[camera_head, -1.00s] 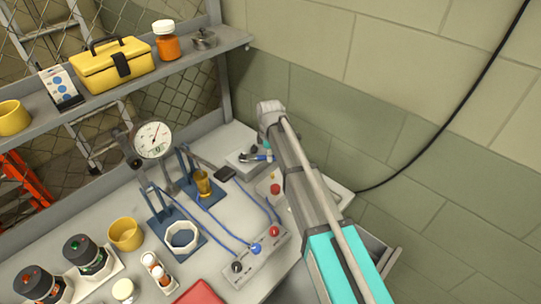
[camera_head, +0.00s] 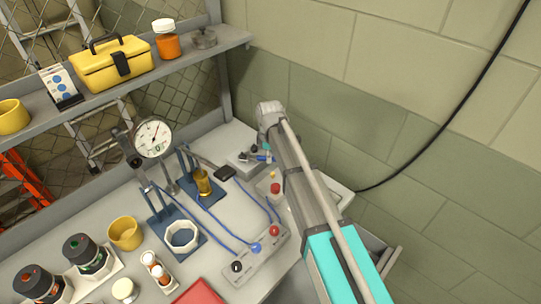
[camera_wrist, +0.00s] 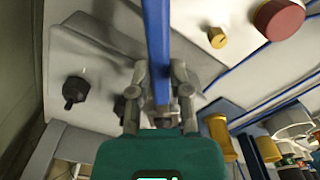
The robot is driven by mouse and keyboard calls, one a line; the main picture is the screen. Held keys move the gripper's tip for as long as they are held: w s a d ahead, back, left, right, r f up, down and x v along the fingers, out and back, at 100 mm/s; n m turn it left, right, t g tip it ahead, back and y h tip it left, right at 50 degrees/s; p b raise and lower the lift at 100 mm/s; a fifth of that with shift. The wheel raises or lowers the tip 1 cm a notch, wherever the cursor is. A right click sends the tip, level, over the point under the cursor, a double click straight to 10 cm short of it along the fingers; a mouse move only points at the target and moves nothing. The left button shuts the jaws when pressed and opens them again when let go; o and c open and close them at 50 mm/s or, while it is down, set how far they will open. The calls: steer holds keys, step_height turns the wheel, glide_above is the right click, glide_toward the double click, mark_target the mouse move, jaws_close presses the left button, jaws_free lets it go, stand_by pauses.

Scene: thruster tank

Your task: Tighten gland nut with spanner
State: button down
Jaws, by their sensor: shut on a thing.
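My gripper (camera_wrist: 161,88) is shut on a blue bar, which looks like the handle of the spanner (camera_wrist: 157,32); the bar runs up out of the wrist view between the fingers. In the head view a small blue part of the spanner (camera_head: 262,158) shows beside a grey block at the back of the bench, and my arm hides most of the gripper. I cannot clearly make out the gland nut or whether the spanner is around it. A small brass fitting (camera_wrist: 217,37) stands to the right of the spanner in the wrist view.
A red knob (camera_wrist: 280,18) is close to the brass fitting. A black knob (camera_wrist: 75,91) is on the grey block at left. A dial gauge (camera_head: 153,137), a brass-coloured cup (camera_head: 202,181) and blue cables lie left of my arm. The wall is close behind.

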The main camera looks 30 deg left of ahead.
steer(key=shift+s+d+m, duration=0.1)
steer(key=shift+s+m, duration=0.25)
steer(key=shift+m, duration=0.05)
stand_by(0.4)
steer(key=shift+s+d+m, duration=0.15)
steer(key=shift+s+m, duration=0.3)
steer(key=shift+m, duration=0.05)
steer(key=shift+s, duration=0.2)
steer(key=shift+s+m, duration=0.3)
steer(key=shift+m, duration=0.3)
steer(key=shift+s, duration=0.1)
steer(key=shift+s+m, duration=0.15)
steer(key=shift+m, duration=0.15)
steer(key=shift+s+m, duration=0.45)
steer(key=shift+m, duration=0.05)
steer(key=shift+s, duration=0.2)
stand_by(0.5)
